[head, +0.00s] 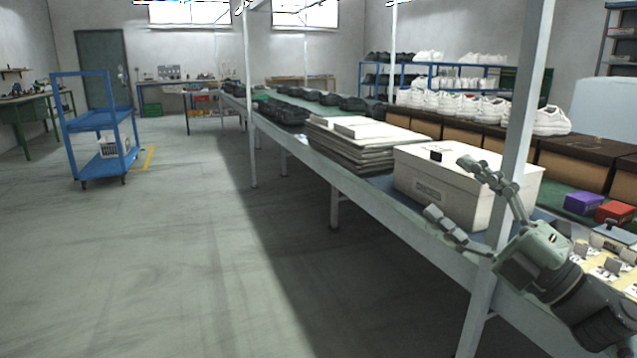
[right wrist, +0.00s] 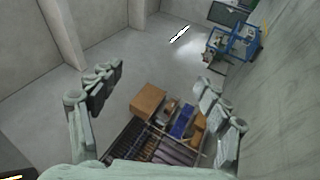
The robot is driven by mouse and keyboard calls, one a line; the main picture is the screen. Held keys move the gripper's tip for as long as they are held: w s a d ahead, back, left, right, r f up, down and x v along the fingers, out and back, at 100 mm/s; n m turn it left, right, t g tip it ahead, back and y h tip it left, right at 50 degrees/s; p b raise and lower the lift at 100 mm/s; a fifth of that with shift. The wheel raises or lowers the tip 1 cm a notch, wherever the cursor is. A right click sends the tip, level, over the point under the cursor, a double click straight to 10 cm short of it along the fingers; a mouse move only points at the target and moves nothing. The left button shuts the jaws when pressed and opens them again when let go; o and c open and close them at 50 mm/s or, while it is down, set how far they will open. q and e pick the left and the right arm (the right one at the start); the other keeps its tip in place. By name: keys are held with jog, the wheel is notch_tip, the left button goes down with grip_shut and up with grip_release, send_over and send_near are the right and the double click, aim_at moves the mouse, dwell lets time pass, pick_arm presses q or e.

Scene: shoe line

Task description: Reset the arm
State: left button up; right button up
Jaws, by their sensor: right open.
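My right gripper (head: 462,200) is at the lower right of the head view, with its arm coming in from the right edge. Its two fingers are spread wide apart, with nothing between them. It stands in front of a white lidded box (head: 432,188) on the long line table, and one finger overlaps the box in the picture. I cannot tell whether it touches the box. In the right wrist view the open fingers (right wrist: 165,100) frame bare floor and distant items. My left gripper does not show.
The long line table (head: 315,163) carries flat stacked boards (head: 365,150) and dark shoes (head: 285,112). A metal post (head: 517,130) rises close by the right gripper. White shoes (head: 480,106) stand behind. A blue trolley (head: 100,135) is at the left. The floor between is clear.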

jog(key=w+d+f+m+t+h, duration=0.4)
jog(key=d+f+m+h, duration=0.4)
jog(key=f+m+h, duration=0.4)
jog(key=s+d+f+m+g+h, duration=0.2)
jog(key=f+m+g+h, duration=0.15)
jog(key=f, duration=0.45)
jog(key=s+d+f+m+g+h, duration=0.1)
jog(key=d+f+m+g+h, duration=0.15)
jog(key=f+m, duration=0.45)
pick_arm(q)
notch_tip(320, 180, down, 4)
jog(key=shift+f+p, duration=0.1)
jog(key=shift+p, duration=0.65)
pick_arm(e)
jog(key=s+a+f+m+g, duration=0.1)
jog(key=s+f+g, duration=0.4)
jog(key=s+f, duration=0.6)
jog(key=s+a+f+m+g+y, duration=0.1)
jog(key=s+f+g, duration=0.5)
jog(key=s+f, duration=0.6)
notch_tip(320, 180, down, 2)
jog(key=a+m, duration=0.1)
jog(key=a, duration=0.1)
jog(key=shift+a+f, duration=0.25)
jog(key=shift+a, duration=0.05)
